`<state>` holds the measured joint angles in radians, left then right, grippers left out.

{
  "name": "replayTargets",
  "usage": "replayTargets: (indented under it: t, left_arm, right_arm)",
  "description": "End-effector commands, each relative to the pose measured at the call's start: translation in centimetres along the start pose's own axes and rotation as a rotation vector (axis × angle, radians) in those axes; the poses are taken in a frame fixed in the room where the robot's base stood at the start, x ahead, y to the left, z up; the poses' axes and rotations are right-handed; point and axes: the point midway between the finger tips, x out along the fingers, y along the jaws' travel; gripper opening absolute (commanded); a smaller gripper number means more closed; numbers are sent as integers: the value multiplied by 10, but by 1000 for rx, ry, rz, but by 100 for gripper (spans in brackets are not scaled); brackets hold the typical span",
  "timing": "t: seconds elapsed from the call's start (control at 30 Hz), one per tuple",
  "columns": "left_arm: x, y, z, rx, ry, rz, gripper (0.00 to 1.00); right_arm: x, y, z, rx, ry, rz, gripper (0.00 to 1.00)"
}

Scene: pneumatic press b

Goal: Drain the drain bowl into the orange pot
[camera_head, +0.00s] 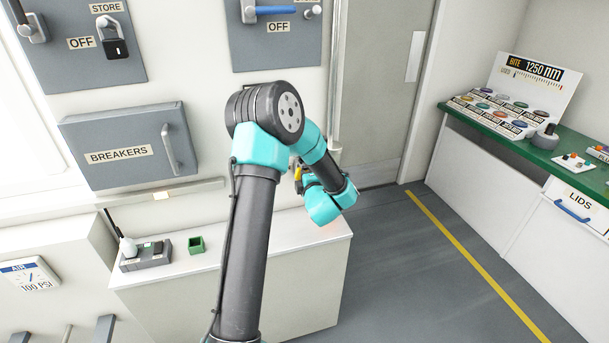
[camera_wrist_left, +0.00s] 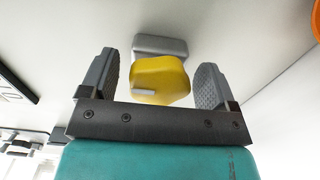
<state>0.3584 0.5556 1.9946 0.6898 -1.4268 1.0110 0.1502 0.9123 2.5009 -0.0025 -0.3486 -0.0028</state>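My left gripper (camera_wrist_left: 158,62) is open in the left wrist view, one finger on each side of a yellow rounded bowl (camera_wrist_left: 160,75). This looks like the drain bowl. It hangs under a grey block (camera_wrist_left: 160,46) and has a small grey tab on its front. Gaps show between it and both fingers. In the head view a bit of yellow (camera_head: 298,172) shows beside my left wrist, and my arm hides most of that place. An orange curved piece (camera_wrist_left: 314,14), perhaps the orange pot, is cut off at the upper right of the wrist view. My right gripper is out of view.
A breaker panel (camera_head: 128,146) is on the wall. A green-topped bench (camera_head: 550,150) stands right; the grey floor between is clear.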

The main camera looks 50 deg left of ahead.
Motion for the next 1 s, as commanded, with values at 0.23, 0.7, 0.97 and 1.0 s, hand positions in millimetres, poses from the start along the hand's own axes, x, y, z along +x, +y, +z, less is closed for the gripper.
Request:
replayTargets:
  t: [0.23,0.7,0.97,1.0]
  left_arm:
    - [0,0,0,-1,0,0,85]
    - [-50,0,1,0,-3,-1,85]
    - [-100,0,1,1,-4,-1,85]
    - [-108,0,2,1,-4,-1,85]
  right_arm:
    - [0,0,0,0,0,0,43]
    - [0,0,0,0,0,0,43]
    - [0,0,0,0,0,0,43]
    - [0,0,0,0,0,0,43]
